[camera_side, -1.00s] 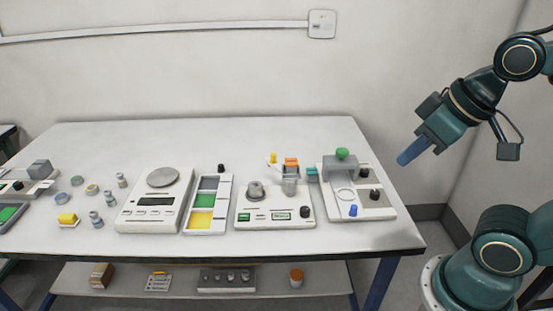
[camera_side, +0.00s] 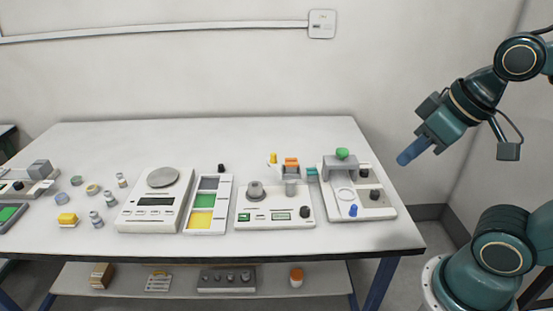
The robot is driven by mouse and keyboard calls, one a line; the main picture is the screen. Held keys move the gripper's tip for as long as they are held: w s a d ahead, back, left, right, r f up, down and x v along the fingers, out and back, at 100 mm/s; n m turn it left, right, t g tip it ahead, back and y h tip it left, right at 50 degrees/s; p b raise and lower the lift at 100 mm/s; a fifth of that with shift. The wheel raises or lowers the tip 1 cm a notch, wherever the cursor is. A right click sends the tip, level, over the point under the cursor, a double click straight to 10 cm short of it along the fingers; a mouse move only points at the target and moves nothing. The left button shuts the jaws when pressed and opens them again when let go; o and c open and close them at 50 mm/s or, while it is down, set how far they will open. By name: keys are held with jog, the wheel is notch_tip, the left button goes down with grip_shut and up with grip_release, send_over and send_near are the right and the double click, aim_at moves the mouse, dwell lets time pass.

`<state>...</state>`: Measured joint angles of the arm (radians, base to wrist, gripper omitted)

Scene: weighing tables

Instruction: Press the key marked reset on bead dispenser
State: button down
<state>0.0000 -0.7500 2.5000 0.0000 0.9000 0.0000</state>
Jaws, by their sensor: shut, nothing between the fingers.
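My gripper (camera_side: 406,157) is shut and empty, its blue fingers held in the air to the right of the table and pointing down-left. A white device (camera_side: 272,221) stands at the middle right of the table, with a grey cone-shaped part, a small green panel, a small key (camera_side: 260,217), a display (camera_side: 281,216) and a black knob (camera_side: 305,212). It may be the bead dispenser, but its labels are too small to read. I cannot tell which key is marked reset. The gripper is well apart from this device.
A station with a green knob (camera_side: 342,153) stands between the gripper and the white device. Left of the device are a tray with grey, green and yellow sections (camera_side: 203,219) and a scale (camera_side: 150,215). Several small jars and weights lie further left.

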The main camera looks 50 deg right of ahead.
jog(key=shift+w, duration=0.1)
dwell(0.3)
jog(key=n+t, duration=0.4)
jog(key=n, duration=0.4)
send_over(263, 219)
notch_tip(263, 219, down, 19)
jog(key=shift+f, duration=4.35)
